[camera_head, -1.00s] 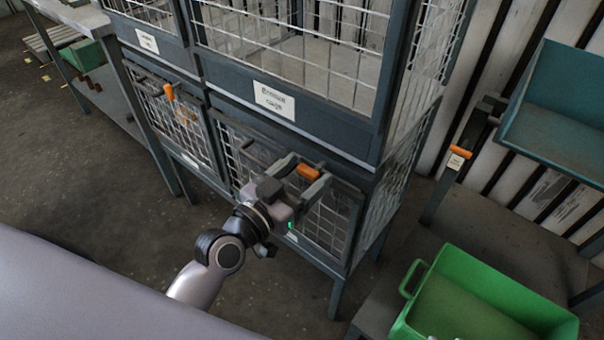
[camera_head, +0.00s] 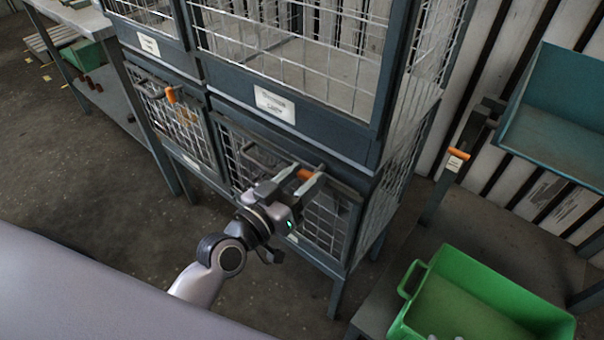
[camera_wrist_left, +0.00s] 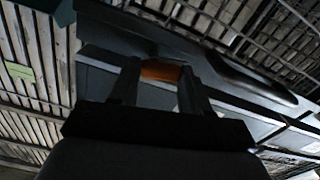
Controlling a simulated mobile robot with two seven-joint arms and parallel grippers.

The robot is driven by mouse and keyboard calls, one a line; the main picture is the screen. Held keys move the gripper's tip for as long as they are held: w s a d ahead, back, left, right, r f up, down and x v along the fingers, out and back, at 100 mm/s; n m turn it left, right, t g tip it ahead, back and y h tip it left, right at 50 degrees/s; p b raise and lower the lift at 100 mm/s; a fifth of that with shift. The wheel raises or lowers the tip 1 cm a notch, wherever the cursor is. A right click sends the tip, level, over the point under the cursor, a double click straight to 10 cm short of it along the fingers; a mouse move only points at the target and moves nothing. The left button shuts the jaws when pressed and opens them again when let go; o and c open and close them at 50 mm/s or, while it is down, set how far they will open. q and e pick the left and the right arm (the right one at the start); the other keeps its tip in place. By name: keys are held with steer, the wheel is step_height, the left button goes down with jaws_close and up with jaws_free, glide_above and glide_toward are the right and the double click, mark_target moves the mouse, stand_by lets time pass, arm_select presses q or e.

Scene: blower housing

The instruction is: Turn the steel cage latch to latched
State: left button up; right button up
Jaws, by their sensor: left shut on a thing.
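The steel cage (camera_head: 349,240) is a dark frame with wire mesh doors, in the middle of the head view. Its latch has an orange grip (camera_head: 304,174) on the upper part of the lower right door. My left gripper (camera_head: 305,178) is shut on this orange grip, with a finger on either side. In the left wrist view the orange grip (camera_wrist_left: 160,72) sits between the two dark fingers. The rest of the latch is mostly hidden behind the fingers. My right gripper is in neither view.
Another orange-handled latch (camera_head: 171,95) is on the left cage door. A third orange handle (camera_head: 458,153) is on a post at the right. A green bin (camera_head: 462,298) stands at lower right, below a teal tray (camera_head: 560,115). Open floor lies at lower left.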

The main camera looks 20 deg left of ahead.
arm_select(q)
steer(key=shift+n+p, duration=0.45)
steer(key=shift+n, duration=0.45)
steer(key=shift+n+p, duration=0.35)
steer(key=shift+n, duration=0.55)
steer(key=n, duration=0.1)
steer(key=n+p, duration=0.1)
steer(key=n, duration=0.1)
steer(key=shift+f+n, duration=0.2)
steer(key=shift+n, duration=0.1)
steer(key=n, duration=0.3)
steer(key=shift+f+n+p, duration=0.15)
steer(key=shift+n+p, duration=0.15)
steer(key=shift+n, duration=0.1)
steer(key=shift+s+d+f+n, duration=0.1)
steer(key=shift+n, duration=1)
steer(key=shift+d+f+n, duration=0.1)
steer(key=shift+n, duration=1)
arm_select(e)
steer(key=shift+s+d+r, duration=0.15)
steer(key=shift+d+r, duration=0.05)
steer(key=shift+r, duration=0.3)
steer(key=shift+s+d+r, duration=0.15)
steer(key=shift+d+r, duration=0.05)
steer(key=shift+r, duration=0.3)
arm_select(q)
steer(key=o, duration=1.1)
steer(key=shift+c, duration=0.2)
steer(key=shift+s, duration=0.1)
